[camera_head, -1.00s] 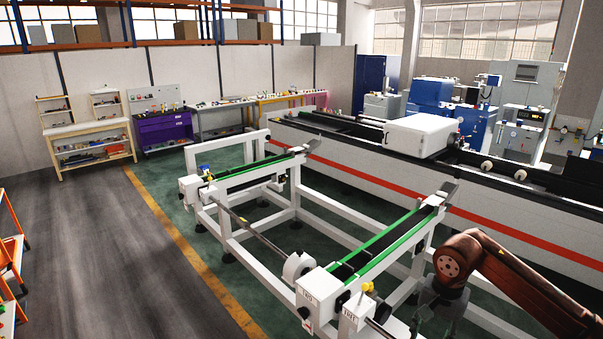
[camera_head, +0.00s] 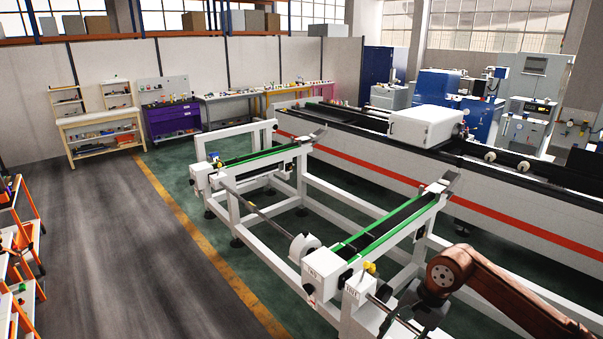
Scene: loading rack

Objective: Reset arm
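One of my arms (camera_head: 510,295), brown and bent, comes in from the lower right corner. Its dark wrist part (camera_head: 436,300) hangs down beside the near end of the white loading rack (camera_head: 285,272). Whether it touches the rack I cannot tell. I see no gripper fingers on it. My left arm and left gripper are not in view. The rack has two green-edged conveyor arms, the near one (camera_head: 392,226) and the far one (camera_head: 262,158), and both look empty.
A long white machine with a red stripe (camera_head: 400,187) runs behind the rack. Orange shelving (camera_head: 22,232) stands at the left edge. A purple cabinet (camera_head: 172,119) and workbenches line the back wall. The grey floor (camera_head: 120,245) left of the yellow line is clear.

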